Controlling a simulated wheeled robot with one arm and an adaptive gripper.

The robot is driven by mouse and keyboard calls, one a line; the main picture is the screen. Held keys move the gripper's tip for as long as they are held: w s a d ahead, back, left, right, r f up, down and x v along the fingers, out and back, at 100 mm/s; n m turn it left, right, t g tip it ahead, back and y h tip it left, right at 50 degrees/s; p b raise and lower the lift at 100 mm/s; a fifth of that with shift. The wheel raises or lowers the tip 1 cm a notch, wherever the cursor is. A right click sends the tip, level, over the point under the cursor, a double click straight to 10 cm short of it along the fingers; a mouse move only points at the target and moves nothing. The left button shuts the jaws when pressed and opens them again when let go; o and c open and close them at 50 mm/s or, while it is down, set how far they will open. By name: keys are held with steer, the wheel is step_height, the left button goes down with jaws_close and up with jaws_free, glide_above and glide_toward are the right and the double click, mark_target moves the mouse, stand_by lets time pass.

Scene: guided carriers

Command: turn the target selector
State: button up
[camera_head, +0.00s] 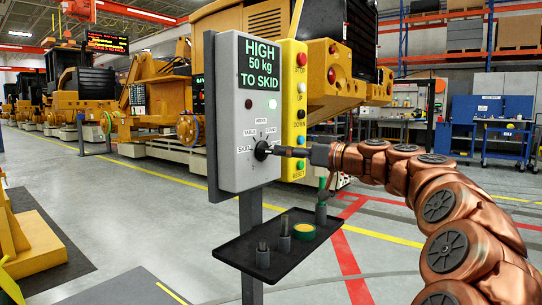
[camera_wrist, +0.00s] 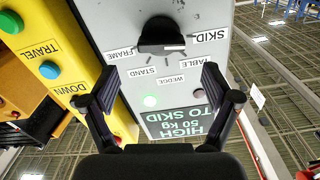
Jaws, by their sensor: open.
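The target selector is a black knob (camera_head: 261,151) low on the front of a grey control box (camera_head: 228,165). Labels such as SKID, TABLE and STAND ring it. In the wrist view the knob (camera_wrist: 163,33) is at the top centre, with the picture upside down. I cannot tell which label it points to. My gripper (camera_head: 279,151) reaches in from the right, close to the knob in the head view. In the wrist view my gripper (camera_wrist: 158,68) is open, its two fingers apart with the panel between them. The fingers do not visibly grasp the knob.
The display (camera_head: 262,62) reads HIGH 50 kg TO SKID; a green lamp (camera_head: 272,104) is lit. A yellow button panel (camera_head: 293,110) adjoins the box on the right. A black tray (camera_head: 256,240) with small parts is below. Yellow machines (camera_head: 155,95) stand behind; open floor lies left.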

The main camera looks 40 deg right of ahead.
mark_target(272, 150)
steer(key=b+x, duration=0.1)
steer(key=x, duration=0.4)
steer(key=shift+w+a+f, duration=0.1)
steer(key=shift+w+f, duration=0.05)
steer(key=shift+w, duration=0.15)
steer(key=shift+w+a, duration=0.15)
steer(key=shift+w, duration=0.1)
steer(key=shift+c, duration=0.3)
steer(key=c, duration=1.1)
